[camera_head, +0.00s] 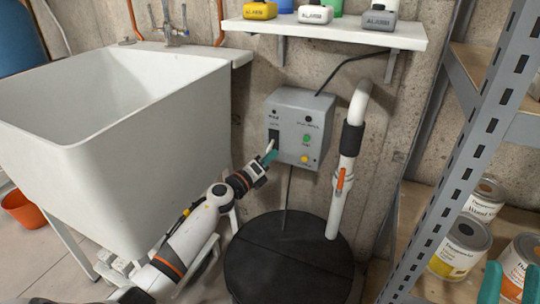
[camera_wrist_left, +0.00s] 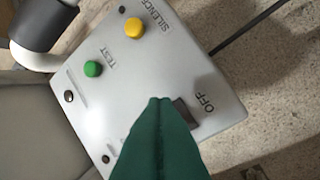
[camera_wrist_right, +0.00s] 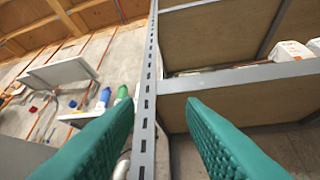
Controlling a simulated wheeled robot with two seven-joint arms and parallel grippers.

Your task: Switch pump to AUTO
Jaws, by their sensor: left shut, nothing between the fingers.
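The grey pump control box (camera_head: 318,112) is on the concrete wall below the shelf. A dark rocker switch (camera_head: 273,134) is on its left side; the lever's position cannot be told. My left gripper (camera_head: 270,151) is shut and empty, its teal tips at the box front just below the switch. In the left wrist view the tips (camera_wrist_left: 160,100) partly cover the switch (camera_wrist_left: 187,112), beside the word OFF. Whether they touch cannot be told. A green TEST button (camera_wrist_left: 92,68) and a yellow SILENCE button (camera_wrist_left: 133,28) also show. My right gripper (camera_wrist_right: 165,110) is open and empty.
A white sink (camera_head: 150,140) stands left of the box. A white pipe with an orange-handled valve (camera_head: 342,180) rises from the black round lid (camera_head: 290,262) at right. A wall shelf (camera_head: 325,32) holds alarms above. A metal rack (camera_head: 475,140) with paint cans stands right.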

